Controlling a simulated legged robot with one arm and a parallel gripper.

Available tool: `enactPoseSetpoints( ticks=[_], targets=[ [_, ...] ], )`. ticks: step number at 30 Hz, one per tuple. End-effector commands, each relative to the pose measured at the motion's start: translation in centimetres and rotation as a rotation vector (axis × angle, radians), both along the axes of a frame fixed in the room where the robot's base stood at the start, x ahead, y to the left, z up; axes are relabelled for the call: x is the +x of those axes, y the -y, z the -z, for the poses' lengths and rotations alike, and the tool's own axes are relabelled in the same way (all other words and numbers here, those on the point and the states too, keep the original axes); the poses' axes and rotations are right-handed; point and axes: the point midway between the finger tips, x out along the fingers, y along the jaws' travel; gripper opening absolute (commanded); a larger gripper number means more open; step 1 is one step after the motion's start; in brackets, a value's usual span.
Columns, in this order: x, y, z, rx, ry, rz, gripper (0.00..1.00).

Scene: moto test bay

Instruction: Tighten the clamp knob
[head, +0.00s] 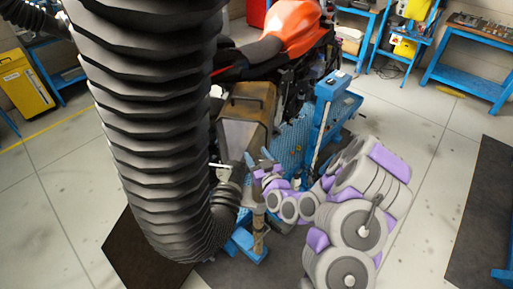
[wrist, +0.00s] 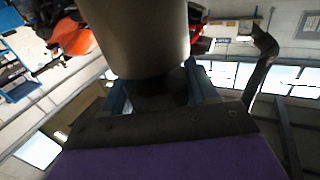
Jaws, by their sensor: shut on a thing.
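A large black corrugated hose (head: 145,110) hangs down the left-middle of the head view and bends up to a dark end piece (head: 229,190) beside the motorcycle stand. My gripper (head: 264,168) is at the end of my purple and grey arm, just right of that end piece. In the wrist view my gripper's fingers (wrist: 158,92) are shut on a dark part under a wide grey-brown cylinder (wrist: 148,35). This part appears to be the clamp knob (wrist: 160,84). It is in shadow and mostly hidden, so its turn cannot be told.
An orange motorcycle (head: 290,28) stands behind, with a blue perforated stand (head: 328,110) next to my arm. A yellow cabinet (head: 24,85) is at the far left and a blue bench (head: 470,75) at the far right. Open floor (head: 420,115) lies to the right.

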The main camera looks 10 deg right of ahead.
Motion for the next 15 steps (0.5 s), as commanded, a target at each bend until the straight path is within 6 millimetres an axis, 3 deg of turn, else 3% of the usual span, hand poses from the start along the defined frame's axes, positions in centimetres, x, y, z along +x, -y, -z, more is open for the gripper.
enactPoseSetpoints(
  ticks=[15],
  targets=[
    [-0.15,0.12,-0.23,-0.006,0.004,0.169,0.28]
  ],
)
